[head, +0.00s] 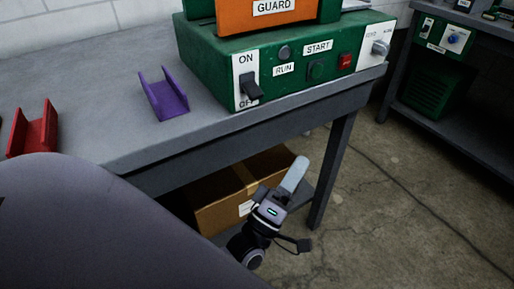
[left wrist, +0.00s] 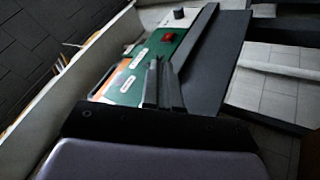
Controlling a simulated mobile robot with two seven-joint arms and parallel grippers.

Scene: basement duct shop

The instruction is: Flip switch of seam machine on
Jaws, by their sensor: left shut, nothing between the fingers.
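The green seam machine (head: 215,62) stands on the grey bench in the head view. Its white ON/OFF plate (head: 245,64) is at the front left. The black switch lever (head: 252,89) points down, at the OFF end, and partly covers that word. My left gripper (head: 294,175) is shut and empty. It is in front of the bench, below the machine and apart from the switch. In the left wrist view its dark fingers (left wrist: 162,84) lie together, with the green panel (left wrist: 152,55) beyond them. The lever cannot be made out there. My right gripper is not in view.
A purple channel piece (head: 165,97) and a red one (head: 33,132) lie on the bench (head: 120,85). A cardboard box (head: 225,207) sits below.

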